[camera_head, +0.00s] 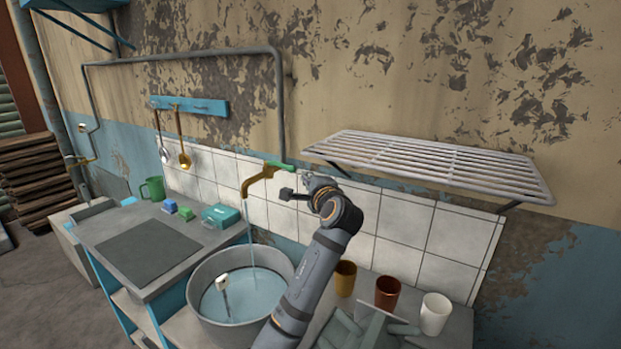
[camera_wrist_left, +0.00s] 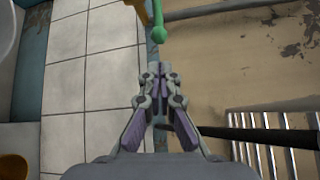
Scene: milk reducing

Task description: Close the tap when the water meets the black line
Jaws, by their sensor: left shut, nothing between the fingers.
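The brass tap (camera_head: 258,180) with its green handle (camera_head: 281,166) is on the tiled wall. A thin stream of water runs from its spout into the large metal pot (camera_head: 207,308). Water (camera_head: 262,290) stands in the pot, and I cannot make out a black line. My left gripper (camera_head: 306,180) is beside the handle, to its right. In the left wrist view my gripper (camera_wrist_left: 157,70) is shut and empty, with the green handle (camera_wrist_left: 159,34) just ahead of its fingertips, seemingly apart.
A wire rack (camera_head: 430,160) juts from the wall at right. A yellow cup (camera_head: 345,277), a brown cup (camera_head: 387,291) and a white cup (camera_head: 435,313) stand on the counter. A green mug (camera_head: 154,188) and teal box (camera_head: 221,216) are at left.

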